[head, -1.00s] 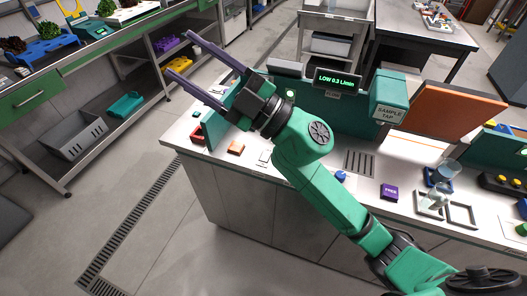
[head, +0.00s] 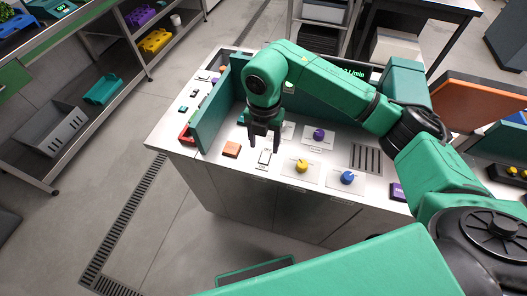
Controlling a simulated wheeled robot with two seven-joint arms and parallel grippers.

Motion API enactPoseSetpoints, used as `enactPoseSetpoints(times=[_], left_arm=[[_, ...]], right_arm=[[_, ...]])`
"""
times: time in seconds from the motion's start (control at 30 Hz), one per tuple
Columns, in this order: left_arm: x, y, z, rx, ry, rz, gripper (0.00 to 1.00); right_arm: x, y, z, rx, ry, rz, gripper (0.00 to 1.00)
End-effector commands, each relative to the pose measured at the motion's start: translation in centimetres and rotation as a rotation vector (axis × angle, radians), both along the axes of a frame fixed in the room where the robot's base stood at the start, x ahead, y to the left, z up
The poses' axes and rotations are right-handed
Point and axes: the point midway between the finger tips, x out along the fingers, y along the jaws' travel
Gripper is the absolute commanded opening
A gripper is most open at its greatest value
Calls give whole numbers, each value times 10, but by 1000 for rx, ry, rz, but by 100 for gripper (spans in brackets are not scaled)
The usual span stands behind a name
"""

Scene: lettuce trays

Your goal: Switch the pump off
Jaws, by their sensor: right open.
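A small white rocker switch (head: 264,158) with tiny lettering above and below it sits on the white bench top (head: 205,168); which way it is tipped is too small to tell. My right gripper (head: 264,142) is open and empty, its dark fingers pointing down just above and behind the switch. Whether a fingertip touches anything I cannot tell. The green-lit flow display (head: 354,73) is mostly hidden behind my right arm; only "/min" shows. My left gripper is not in view.
An orange block (head: 231,149) lies left of the switch. A yellow knob (head: 302,166), a blue knob (head: 347,177) and a purple knob (head: 318,134) stand to the right. A green upright panel (head: 210,118) stands close on the left.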

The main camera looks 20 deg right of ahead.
Motion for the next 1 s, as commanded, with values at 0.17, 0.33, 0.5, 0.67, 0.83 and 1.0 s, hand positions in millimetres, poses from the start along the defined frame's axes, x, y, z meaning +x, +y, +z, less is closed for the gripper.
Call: enactPoseSetpoints(times=[0.17, 0.33, 0.5, 0.67, 0.83, 1.0], left_arm=[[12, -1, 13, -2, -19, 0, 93], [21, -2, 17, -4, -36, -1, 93], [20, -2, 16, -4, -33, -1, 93], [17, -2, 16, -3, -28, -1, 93], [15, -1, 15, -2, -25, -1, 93], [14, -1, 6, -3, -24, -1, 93]], right_arm=[[-1, 0, -42, 0, 4, 2, 62], [-1, 1, -64, 2, 0, 3, 62], [0, 1, -68, 2, 0, 4, 62], [0, 1, -67, 2, 0, 3, 36], [0, 1, -67, 3, -1, 3, 0], [3, -1, -70, 36, 57, -2, 0]])
